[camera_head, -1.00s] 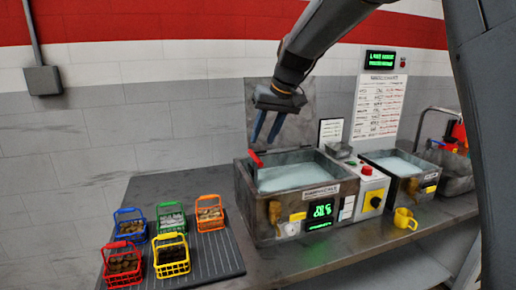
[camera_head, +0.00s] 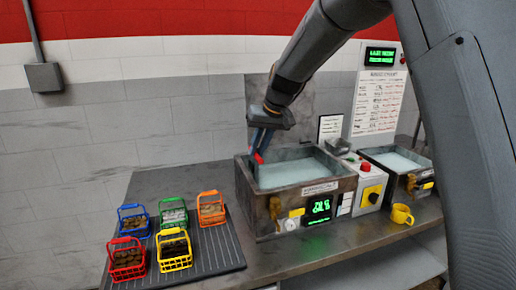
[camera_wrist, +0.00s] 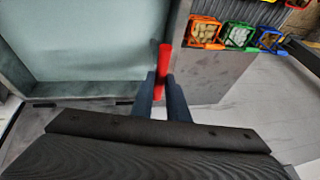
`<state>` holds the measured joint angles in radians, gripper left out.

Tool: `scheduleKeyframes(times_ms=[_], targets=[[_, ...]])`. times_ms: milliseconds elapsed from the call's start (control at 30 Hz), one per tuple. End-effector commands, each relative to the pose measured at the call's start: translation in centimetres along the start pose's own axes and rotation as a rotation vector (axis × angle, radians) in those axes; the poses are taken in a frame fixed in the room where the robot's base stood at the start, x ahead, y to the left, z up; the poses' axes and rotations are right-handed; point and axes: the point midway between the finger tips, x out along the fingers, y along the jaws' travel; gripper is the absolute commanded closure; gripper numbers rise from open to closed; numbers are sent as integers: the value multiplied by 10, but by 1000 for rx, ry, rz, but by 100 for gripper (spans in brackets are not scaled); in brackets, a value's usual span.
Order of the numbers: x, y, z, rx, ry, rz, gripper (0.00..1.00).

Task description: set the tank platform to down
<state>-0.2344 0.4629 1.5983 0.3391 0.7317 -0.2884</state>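The tank (camera_head: 290,215) is a metal box of pale liquid on the bench, also in the wrist view (camera_wrist: 75,103). My gripper (camera_head: 260,150) is at this handle. In the wrist view its two dark blue fingers (camera_wrist: 160,82) stand close on either side of the handle and appear shut on it. The platform itself cannot be made out.
Several small coloured baskets (camera_head: 172,250) stand on a ribbed mat (camera_head: 222,262) left of the tank. A control box with a red button (camera_head: 366,167) and a second tank (camera_head: 410,175) are to the right. A yellow mug (camera_head: 401,215) stands near the front edge.

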Motion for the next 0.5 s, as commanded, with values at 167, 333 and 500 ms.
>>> scheduleKeyframes(times_ms=[167,333,500], targets=[[0,0,0,0,0,0,100],[6,2,2,0,0,0,100],[11,3,4,0,0,0,100]])
